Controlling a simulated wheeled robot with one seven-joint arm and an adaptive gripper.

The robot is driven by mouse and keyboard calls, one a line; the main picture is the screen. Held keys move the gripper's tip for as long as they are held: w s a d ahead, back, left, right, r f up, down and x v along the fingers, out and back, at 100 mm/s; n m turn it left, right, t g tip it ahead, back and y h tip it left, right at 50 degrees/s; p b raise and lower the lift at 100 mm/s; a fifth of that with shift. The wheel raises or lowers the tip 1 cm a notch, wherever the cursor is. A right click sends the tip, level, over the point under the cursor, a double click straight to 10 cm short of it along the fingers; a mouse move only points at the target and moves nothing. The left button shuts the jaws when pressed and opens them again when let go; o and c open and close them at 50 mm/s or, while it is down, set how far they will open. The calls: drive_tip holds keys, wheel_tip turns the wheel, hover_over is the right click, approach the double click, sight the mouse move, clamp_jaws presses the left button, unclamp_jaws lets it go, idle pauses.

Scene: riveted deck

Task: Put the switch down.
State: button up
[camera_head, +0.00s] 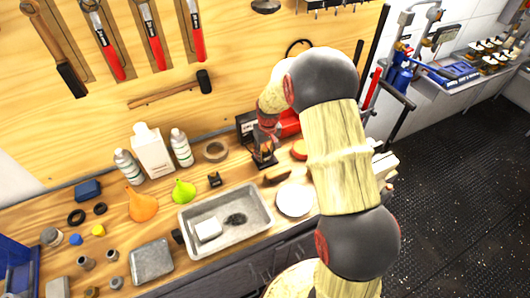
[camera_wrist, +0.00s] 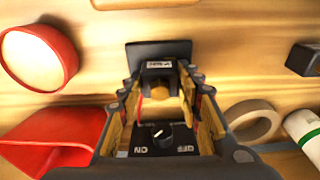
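I cannot tell how the block and panel join. My gripper (camera_wrist: 158,88) has its fingers apart, one on each side of the block, with no clear grip on it. In the head view my gripper (camera_head: 266,143) is low over the bench, and my arm hides part of the area.
On the wooden bench, a tape roll (camera_head: 215,151), white bottles (camera_head: 152,152) and a grey tray (camera_head: 262,207) stand left of the gripper. A red cup (camera_wrist: 38,58) and another red object (camera_wrist: 55,140) are close by in the wrist view. Tools hang on the back board.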

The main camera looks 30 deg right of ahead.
drive_tip(key=o, duration=0.4)
drive_tip(key=shift+r, duration=0.1)
wheel_tip(320, 180, up, 12)
drive_tip(key=s+p, duration=0.1)
drive_tip(key=p, duration=0.1)
wheel_tip(320, 180, up, 9)
drive_tip(key=t, duration=0.1)
hover_over(266, 155)
drive_tip(key=s+a, duration=0.3)
drive_tip(key=s, duration=0.2)
drive_tip(key=s+a+r+t, duration=0.1)
drive_tip(key=s+a+r, duration=0.2)
drive_tip(key=s, duration=0.5)
drive_tip(key=s+a+r+t, duration=0.1)
drive_tip(key=s+a+r, duration=0.2)
drive_tip(key=s+r, duration=0.2)
drive_tip(key=s+a+r+t, duration=0.1)
drive_tip(key=s+r, duration=0.3)
drive_tip(key=s, duration=0.8)
drive_tip(key=shift+a, duration=0.9)
